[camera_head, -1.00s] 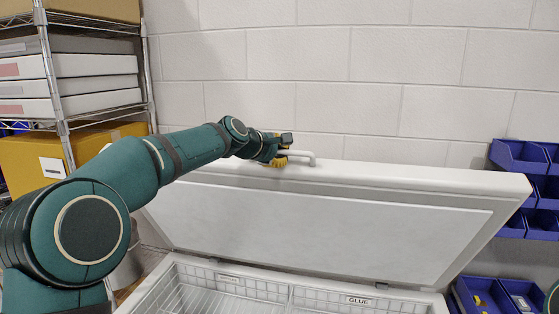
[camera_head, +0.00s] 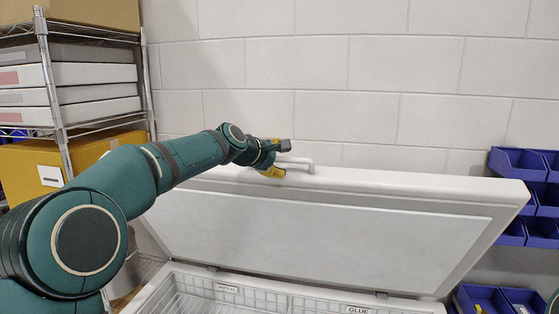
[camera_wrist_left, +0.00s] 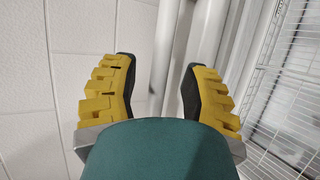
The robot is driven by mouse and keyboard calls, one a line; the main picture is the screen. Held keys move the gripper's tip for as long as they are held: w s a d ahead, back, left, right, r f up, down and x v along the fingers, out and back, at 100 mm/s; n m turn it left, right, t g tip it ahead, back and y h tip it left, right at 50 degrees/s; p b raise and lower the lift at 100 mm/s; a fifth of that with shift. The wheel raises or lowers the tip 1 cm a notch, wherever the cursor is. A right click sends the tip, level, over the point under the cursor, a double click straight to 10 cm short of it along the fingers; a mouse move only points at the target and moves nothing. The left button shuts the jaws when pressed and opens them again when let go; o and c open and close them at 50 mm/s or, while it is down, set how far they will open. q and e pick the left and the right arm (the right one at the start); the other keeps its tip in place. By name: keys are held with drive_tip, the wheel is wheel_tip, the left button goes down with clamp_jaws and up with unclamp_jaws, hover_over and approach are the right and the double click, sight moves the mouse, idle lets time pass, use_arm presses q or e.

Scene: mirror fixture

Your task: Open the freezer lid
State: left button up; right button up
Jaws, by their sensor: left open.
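The white freezer lid (camera_head: 340,235) stands raised and tilted back toward the wall, with its inner panel facing me. Its white handle (camera_head: 307,163) is on the top edge. My left gripper (camera_head: 279,159) is open at the handle, its yellow fingers beside it. In the left wrist view, the open fingers of the left gripper (camera_wrist_left: 160,88) are on either side of the white handle bar (camera_wrist_left: 164,50), with a gap to each side. Part of the bar is hidden by my wrist. My right gripper is out of view.
The open freezer holds wire baskets (camera_head: 270,298), one labelled GLUE. A wire shelf (camera_head: 60,110) with boxes stands left, close to my left arm. Blue bins (camera_head: 520,163) are on the right. A block wall (camera_head: 400,70) is behind the lid.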

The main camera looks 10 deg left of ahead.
use_arm(q)
drive_tip(key=v, duration=1.2)
